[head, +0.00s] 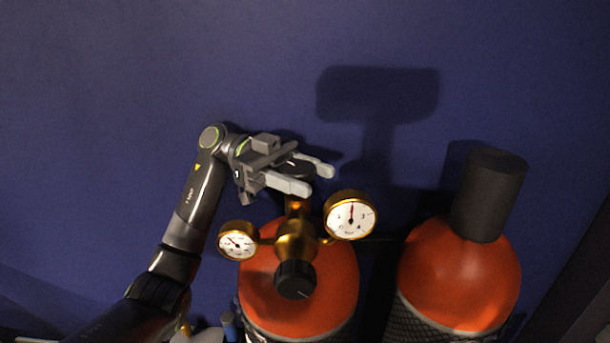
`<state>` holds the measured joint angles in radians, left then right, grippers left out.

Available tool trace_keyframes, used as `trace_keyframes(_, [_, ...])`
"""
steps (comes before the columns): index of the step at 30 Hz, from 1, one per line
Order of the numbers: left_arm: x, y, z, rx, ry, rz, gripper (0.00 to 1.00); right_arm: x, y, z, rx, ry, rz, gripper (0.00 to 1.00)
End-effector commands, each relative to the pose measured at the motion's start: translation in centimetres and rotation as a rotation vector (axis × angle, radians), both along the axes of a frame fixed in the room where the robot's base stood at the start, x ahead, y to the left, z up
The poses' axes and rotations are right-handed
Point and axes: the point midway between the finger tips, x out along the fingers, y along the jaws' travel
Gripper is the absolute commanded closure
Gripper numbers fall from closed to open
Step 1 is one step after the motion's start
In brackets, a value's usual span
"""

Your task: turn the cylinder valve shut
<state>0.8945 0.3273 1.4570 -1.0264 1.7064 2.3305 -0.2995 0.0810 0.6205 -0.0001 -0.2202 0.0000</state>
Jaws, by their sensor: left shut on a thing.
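The orange gas cylinder (262,289) stands upright below the middle of the head view. A brass regulator (297,242) with two round gauges and a black knob (295,280) sits at its top. The cylinder valve (297,169), a dark round handwheel, is above the regulator and mostly hidden by my gripper. My left gripper (308,178) reaches in from the left, with its two light grey fingers on either side of the handwheel and shut on it. My right gripper is not in view.
A second orange cylinder (460,275) with a tall black cap (488,192) stands to the right. The right gauge (350,215) is close below the fingers, the left gauge (238,241) lower left. A plain blue wall (150,60) is behind.

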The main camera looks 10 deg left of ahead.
Motion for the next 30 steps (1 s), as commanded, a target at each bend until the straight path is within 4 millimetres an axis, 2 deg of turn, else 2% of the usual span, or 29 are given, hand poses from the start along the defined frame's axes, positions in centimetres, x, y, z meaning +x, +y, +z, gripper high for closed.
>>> trace_keyframes(6, [0.0,0.0,-0.3,0.006,0.001,-0.001,0.74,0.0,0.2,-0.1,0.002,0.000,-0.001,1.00])
trace_keyframes(7, [0.0,0.0,-0.3,0.006,0.001,-0.001,0.49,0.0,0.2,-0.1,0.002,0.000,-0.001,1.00])
trace_keyframes(12, [0.0,0.0,-0.2,0.004,0.000,0.000,0.30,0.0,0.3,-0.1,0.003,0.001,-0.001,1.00])
trace_keyframes(23, [0.0,0.0,0.3,0.002,-0.001,0.001,0.30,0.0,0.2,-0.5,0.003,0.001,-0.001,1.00])
trace_keyframes(26, [0.0,0.0,1.3,0.003,-0.003,0.001,0.30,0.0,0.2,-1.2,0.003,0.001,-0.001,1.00])
trace_keyframes(30, [0.0,0.0,3.6,0.002,-0.005,0.001,0.30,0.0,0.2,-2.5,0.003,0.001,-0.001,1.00])
